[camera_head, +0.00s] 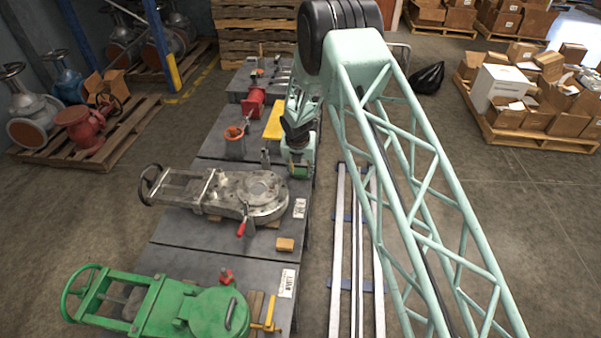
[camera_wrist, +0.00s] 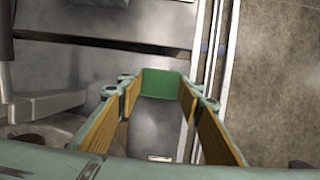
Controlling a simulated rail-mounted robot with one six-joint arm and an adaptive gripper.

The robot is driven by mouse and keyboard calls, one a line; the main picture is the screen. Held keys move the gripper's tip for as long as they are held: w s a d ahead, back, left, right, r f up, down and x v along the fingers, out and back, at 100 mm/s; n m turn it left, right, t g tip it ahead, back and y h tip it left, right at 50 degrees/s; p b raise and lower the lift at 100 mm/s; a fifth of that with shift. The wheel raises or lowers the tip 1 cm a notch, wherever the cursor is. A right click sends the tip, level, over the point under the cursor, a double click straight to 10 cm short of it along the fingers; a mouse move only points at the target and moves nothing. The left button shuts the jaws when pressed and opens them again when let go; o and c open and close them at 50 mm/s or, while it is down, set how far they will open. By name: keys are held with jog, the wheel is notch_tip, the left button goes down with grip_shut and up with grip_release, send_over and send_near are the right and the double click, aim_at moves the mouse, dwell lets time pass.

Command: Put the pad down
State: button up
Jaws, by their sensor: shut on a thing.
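My gripper (camera_head: 298,158) hangs at the right side of the long grey table (camera_head: 178,232), beyond the grey metal gate valve (camera_head: 245,190). In the wrist view, my gripper's two fingers (camera_wrist: 160,90) have yellow-brown inner faces and close at their tips on a green pad (camera_wrist: 160,82). The pad also shows as a small green patch (camera_head: 299,171) below my gripper in the head view. Its underside is hidden, so I cannot tell whether it touches the table.
A green valve (camera_head: 205,312) lies at the near end of the table. A small wooden block (camera_head: 285,244) and a white label (camera_head: 299,208) lie near its right edge. A yellow plate (camera_head: 274,122) and orange-rimmed pot (camera_head: 234,142) stand farther back. Pale rails (camera_head: 338,260) run along the right.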

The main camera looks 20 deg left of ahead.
jog(key=shift+f, duration=0.3)
dwell(0.4)
jog(key=o, duration=1)
jog(key=shift+f, duration=0.1)
jog(key=shift+c, duration=0.2)
jog(key=shift+v, duration=0.95)
jog(key=p+v, duration=0.2)
jog(key=v, duration=0.8)
jog(key=shift+r, duration=0.4)
